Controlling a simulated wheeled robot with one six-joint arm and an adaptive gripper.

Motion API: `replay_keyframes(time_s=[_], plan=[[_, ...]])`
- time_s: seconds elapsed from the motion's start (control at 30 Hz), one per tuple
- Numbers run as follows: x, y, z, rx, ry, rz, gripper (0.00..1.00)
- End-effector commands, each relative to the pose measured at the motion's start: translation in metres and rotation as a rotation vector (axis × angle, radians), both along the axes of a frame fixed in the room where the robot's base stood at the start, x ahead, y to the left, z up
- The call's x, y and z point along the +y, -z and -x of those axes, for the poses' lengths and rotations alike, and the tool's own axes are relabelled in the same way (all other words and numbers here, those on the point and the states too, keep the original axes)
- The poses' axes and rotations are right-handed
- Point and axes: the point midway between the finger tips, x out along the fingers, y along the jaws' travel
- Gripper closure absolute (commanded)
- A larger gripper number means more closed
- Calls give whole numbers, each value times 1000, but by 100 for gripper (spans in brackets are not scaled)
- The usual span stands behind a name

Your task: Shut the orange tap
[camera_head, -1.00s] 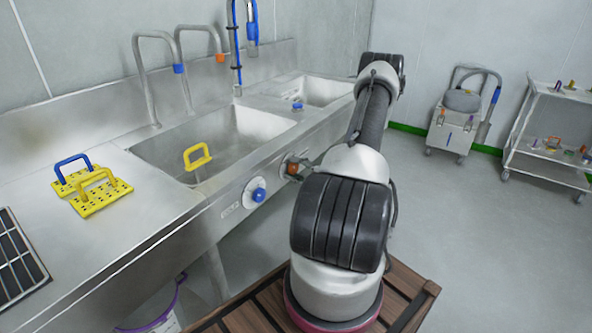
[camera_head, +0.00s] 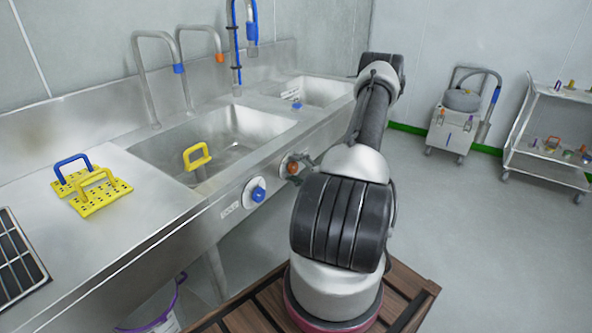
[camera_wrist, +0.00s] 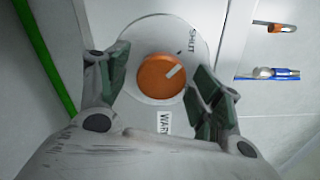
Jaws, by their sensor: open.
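The orange tap is a round orange knob (camera_wrist: 158,78) on a pale round plate (camera_wrist: 150,30) in the wrist view. Its white mark points right and slightly up. A small tick and the word SHUT sit at the plate's upper right, and a label, partly hidden, sits below the knob. My gripper (camera_wrist: 162,82) is open, one finger left and one right of the knob, with gaps seen on both sides. In the head view the orange knob (camera_head: 293,168) is on the sink's front panel, with my gripper (camera_head: 299,164) around it, partly hidden by my arm.
A blue knob (camera_head: 258,195) is on the same panel, nearer. Above is the steel sink (camera_head: 215,140) with a yellow-handled item (camera_head: 197,157). A cart (camera_head: 545,150) and a wheeled unit (camera_head: 455,125) stand apart at right. The floor between is clear.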

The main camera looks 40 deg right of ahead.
Motion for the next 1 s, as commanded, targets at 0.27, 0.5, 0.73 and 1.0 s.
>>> replay_keyframes(time_s=[0.27,0.5,0.73,1.0], plan=[[-5,0,13,0,3,-1,34],[-18,0,63,0,5,0,34],[-28,0,103,0,2,0,34],[-31,0,117,0,-1,0,34]])
